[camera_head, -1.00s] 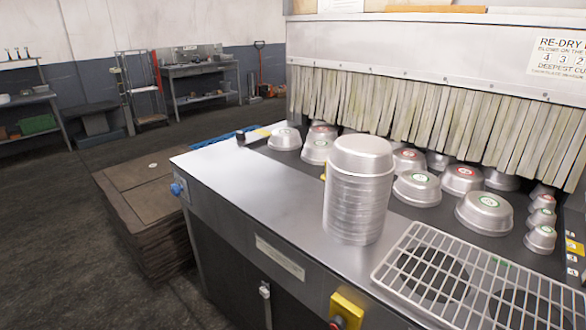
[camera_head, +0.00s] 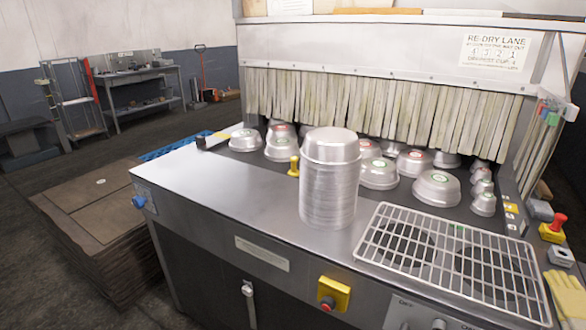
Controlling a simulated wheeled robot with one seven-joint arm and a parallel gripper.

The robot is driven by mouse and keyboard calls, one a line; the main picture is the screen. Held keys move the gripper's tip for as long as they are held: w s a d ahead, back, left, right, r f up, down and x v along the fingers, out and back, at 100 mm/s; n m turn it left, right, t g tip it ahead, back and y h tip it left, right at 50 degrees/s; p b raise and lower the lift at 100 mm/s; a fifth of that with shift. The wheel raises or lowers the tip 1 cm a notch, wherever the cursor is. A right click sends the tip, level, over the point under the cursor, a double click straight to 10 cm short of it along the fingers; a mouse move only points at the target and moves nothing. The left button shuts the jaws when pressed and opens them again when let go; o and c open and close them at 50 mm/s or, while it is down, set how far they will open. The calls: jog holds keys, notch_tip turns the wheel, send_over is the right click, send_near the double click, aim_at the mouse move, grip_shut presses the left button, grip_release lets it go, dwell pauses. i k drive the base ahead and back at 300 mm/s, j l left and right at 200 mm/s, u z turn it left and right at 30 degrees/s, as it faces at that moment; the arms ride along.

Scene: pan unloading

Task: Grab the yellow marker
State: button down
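A small yellow peg-like piece (camera_head: 293,167), which looks like the yellow marker, stands upright on the metal counter (camera_head: 215,190). It is just left of and behind a tall stack of metal pans (camera_head: 328,190), which may hide part of its right side. My gripper is not in view.
Several upturned metal pans (camera_head: 437,188) sit behind the stack, before a hanging strip curtain (camera_head: 370,105). A wire rack (camera_head: 450,265) lies at right. A yellow box with a red button (camera_head: 333,294) is on the counter's front. The left counter is mostly clear.

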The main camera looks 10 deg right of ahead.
aim_at(294, 172)
jog(key=u, duration=0.65)
jog(key=i+u, duration=0.35)
jog(key=i, duration=0.85)
jog(key=i+j+z, duration=0.15)
jog(key=i, duration=0.35)
jog(key=i+z, duration=0.15)
jog(key=i, duration=0.4)
jog(key=i+j+z, duration=0.1)
jog(key=i+j, duration=0.15)
jog(key=i, duration=0.25)
jog(key=k+j+z, duration=0.1)
jog(key=j+z, duration=0.2)
jog(key=z, duration=0.15)
jog(key=i+l+z, duration=0.15)
jog(key=z, duration=0.15)
jog(key=l, duration=0.1)
